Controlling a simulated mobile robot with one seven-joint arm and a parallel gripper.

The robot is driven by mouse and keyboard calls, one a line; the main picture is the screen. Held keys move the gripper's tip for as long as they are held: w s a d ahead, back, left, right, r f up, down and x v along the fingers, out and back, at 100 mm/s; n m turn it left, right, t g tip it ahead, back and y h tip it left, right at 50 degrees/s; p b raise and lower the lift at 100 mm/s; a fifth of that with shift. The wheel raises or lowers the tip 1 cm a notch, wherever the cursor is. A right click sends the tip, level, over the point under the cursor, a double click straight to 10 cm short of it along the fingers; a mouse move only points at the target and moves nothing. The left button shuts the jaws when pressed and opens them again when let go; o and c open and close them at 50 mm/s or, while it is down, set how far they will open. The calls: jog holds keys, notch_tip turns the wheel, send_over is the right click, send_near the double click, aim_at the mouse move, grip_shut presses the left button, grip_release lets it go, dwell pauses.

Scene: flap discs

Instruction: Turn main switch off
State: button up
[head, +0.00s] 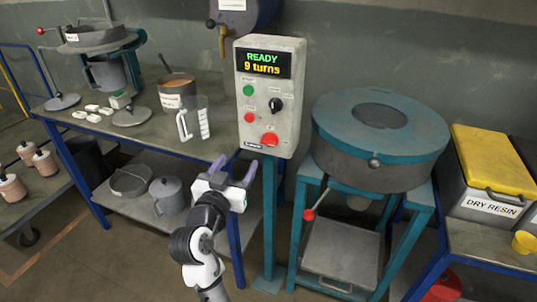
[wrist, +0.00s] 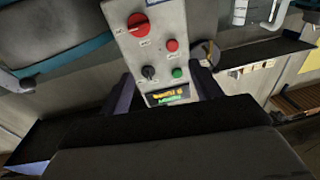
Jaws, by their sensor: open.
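A grey control box (head: 270,70) stands on a teal post; its display (head: 264,64) reads "READY 9 turns". A large red knob (head: 270,139), likely the main switch, sits low on its face; its label is too small to read. The box shows upside down in the wrist view, with the red knob (wrist: 138,24) near the top. A black rotary knob (head: 276,104), a green button (head: 248,90) and a smaller red button (head: 249,116) sit above it. My gripper (head: 234,168) is open and empty, in front of the box and below left of the red knob.
A teal round-topped machine (head: 380,130) stands right of the post, with a red-ended lever (head: 309,214). A yellow-lidded dry resin bin (head: 493,185) is far right.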

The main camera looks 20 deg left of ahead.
aim_at(267, 143)
jog(key=shift+m+g+h, duration=0.3)
jog(key=shift+m+h, duration=0.2)
jog(key=shift+h, duration=0.3)
jog(key=w+p, duration=0.1)
jog(key=w, duration=0.3)
jog(key=w+d+f+p, duration=0.1)
jog(key=w, duration=0.4)
jog(key=w+d+f+p, duration=0.1)
jog(key=w, duration=0.4)
jog(key=shift+d+f, duration=0.15)
jog(key=shift+d, duration=0.1)
jog(key=c, duration=1)
